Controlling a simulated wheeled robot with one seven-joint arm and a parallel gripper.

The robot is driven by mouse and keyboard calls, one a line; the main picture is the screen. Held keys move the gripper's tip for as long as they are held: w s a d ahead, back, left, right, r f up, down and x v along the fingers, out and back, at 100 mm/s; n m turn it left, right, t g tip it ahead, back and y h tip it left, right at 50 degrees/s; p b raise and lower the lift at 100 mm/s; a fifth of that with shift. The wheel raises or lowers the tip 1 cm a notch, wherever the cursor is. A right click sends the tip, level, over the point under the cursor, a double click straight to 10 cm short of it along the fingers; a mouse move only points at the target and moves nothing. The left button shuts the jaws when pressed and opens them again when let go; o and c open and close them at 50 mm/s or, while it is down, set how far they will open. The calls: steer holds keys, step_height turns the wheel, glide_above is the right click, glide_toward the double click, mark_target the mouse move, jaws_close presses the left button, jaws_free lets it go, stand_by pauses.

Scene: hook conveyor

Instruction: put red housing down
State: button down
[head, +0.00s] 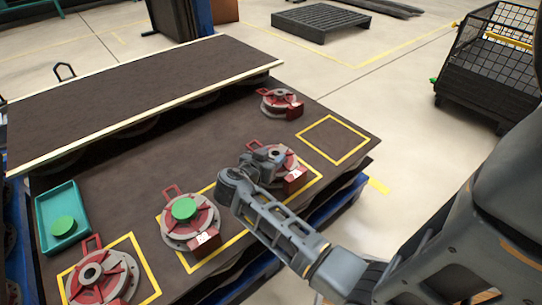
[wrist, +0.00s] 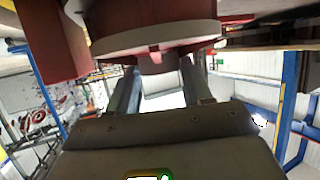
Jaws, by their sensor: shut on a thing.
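My gripper (head: 264,160) is shut on a red housing (head: 288,176) with a grey flange and a white label, and the arm reaches it from the lower right. The held housing is over a yellow-outlined area of the dark table; I cannot tell whether it touches the surface. In the wrist view the red body and pale flange of the housing (wrist: 150,42) fill the top, with both fingers of my gripper (wrist: 158,68) reaching up to it. The finger contact is partly hidden.
Other red housings stand on the table (head: 130,180): one behind (head: 280,103), one with a green disc (head: 188,232), one at front left (head: 103,285). A teal tray (head: 48,203) holds a green disc. An empty yellow square (head: 335,140) lies right. A raised belt (head: 140,95) runs behind.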

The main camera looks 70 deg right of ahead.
steer(key=c, duration=0.9)
jaws_free()
steer(key=shift+f, duration=0.15)
steer(key=shift+c, duration=0.2)
steer(key=o, duration=0.5)
steer(key=shift+c, duration=0.2)
steer(key=shift+r, duration=0.25)
steer(key=p+v, duration=0.3)
steer(key=v, duration=0.9)
